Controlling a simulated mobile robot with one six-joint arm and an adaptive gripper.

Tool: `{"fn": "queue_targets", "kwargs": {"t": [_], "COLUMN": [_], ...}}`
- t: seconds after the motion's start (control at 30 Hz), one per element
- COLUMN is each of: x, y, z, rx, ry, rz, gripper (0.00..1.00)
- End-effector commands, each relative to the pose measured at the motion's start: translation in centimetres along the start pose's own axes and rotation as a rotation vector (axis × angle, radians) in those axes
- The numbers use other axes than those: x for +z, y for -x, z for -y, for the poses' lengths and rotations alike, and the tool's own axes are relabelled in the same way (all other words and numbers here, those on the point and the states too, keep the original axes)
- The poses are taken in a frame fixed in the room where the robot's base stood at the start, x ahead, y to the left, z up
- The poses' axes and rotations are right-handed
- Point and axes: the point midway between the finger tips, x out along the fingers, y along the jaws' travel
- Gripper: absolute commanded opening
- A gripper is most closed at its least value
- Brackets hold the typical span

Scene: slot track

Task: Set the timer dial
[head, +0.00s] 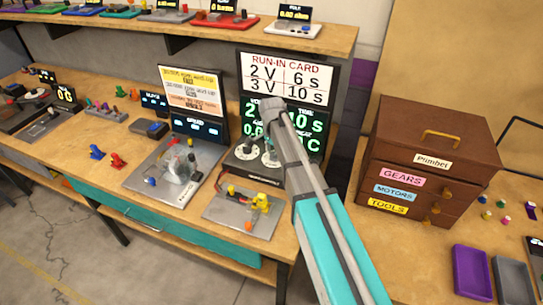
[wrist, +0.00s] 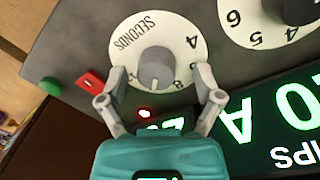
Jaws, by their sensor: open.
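The timer dial (wrist: 150,25) is a white disc marked SECONDS with a grey knob (wrist: 157,66), in the wrist view's upper middle. A pale mark on the knob points down in that view. My gripper (wrist: 161,74) is open, with one finger on each side of the knob; gaps show between fingers and knob. The right finger covers part of the number ring. In the head view the black power box shows a white dial (head: 244,150) beside my arm, which hides much of the box. A run-in card (head: 285,78) above it reads 2 V 6 s, 3 V 10 s.
A second numbered dial (wrist: 262,18) is at upper right in the wrist view. A green button (wrist: 50,86) and a red switch (wrist: 91,80) lie left of the timer dial. A lit green display (wrist: 275,115) is close on the right. A brown drawer chest (head: 425,160) stands right of my arm.

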Motion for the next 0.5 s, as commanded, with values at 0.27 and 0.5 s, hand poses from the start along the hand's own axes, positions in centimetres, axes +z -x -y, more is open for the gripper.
{"fn": "queue_targets", "kwargs": {"t": [0.27, 0.5], "x": [-0.02, -0.03], "y": [-0.08, -0.08], "z": [-0.01, -0.01], "rx": [0.0, 0.0], "ry": [0.0, -0.001], "rz": [0.0, 0.0], "gripper": [0.84, 0.54]}}
